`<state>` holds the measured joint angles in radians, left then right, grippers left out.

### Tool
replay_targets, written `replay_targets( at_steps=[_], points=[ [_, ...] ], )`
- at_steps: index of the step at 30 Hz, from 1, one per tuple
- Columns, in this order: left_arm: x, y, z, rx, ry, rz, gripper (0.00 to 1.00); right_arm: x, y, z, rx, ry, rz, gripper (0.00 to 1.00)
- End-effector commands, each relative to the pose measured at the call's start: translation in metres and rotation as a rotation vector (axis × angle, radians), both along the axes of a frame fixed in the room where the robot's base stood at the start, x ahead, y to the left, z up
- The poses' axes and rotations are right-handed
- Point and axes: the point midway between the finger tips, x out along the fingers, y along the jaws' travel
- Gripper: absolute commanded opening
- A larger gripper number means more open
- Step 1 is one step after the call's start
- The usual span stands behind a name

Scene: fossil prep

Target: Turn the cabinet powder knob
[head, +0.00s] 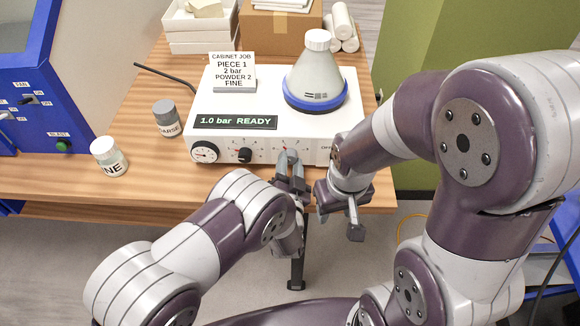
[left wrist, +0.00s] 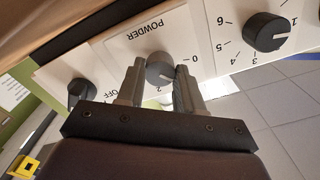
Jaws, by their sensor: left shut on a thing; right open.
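The white powder unit (head: 279,116) stands on the wooden table. Its display (head: 236,121) reads "1.0 bar READY". My left gripper (head: 289,158) is at the unit's front panel and hides much of the powder knob in the head view. In the left wrist view, the grey powder knob (left wrist: 160,68) sits between the fingers of my left gripper (left wrist: 160,85), which are shut on it. A job card (head: 233,70) reads "PIECE 1, 2 bar, POWDER 2, FINE". My right gripper (head: 338,212) is open and empty before the table edge.
A black pressure knob (head: 244,155) and a gauge (head: 205,152) are left of my left gripper. A flask with a blue base ring (head: 316,75) stands on the unit. Two labelled jars (head: 108,156) (head: 166,118) stand to its left. A blue cabinet (head: 35,105) is far left.

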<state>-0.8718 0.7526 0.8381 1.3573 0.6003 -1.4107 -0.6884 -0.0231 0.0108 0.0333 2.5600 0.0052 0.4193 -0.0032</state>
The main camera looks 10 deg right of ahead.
Motion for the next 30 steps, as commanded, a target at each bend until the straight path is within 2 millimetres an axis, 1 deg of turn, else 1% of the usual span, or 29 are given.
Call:
replay_targets(
  at_steps=[1, 12, 24, 30],
  points=[
    [0.0, 0.0, -0.001, 0.039, -0.011, 0.001, 0.06, 0.0, 0.0, -0.003, 0.0, 0.0, 0.0, 0.47],
    [0.0, 0.001, -0.001, 0.378, -0.108, 0.001, 0.06, 0.0, 0.0, -0.011, 0.0, 0.0, 0.0, 0.47],
    [0.0, 0.001, 0.0, 0.735, -0.211, 0.002, 0.06, 0.0, 0.0, -0.015, 0.0, 0.0, 0.0, 0.47],
    [0.0, 0.001, 0.0, 0.886, -0.253, 0.002, 0.06, 0.0, 0.0, -0.016, 0.0, 0.0, 0.0, 0.47]
  ],
)
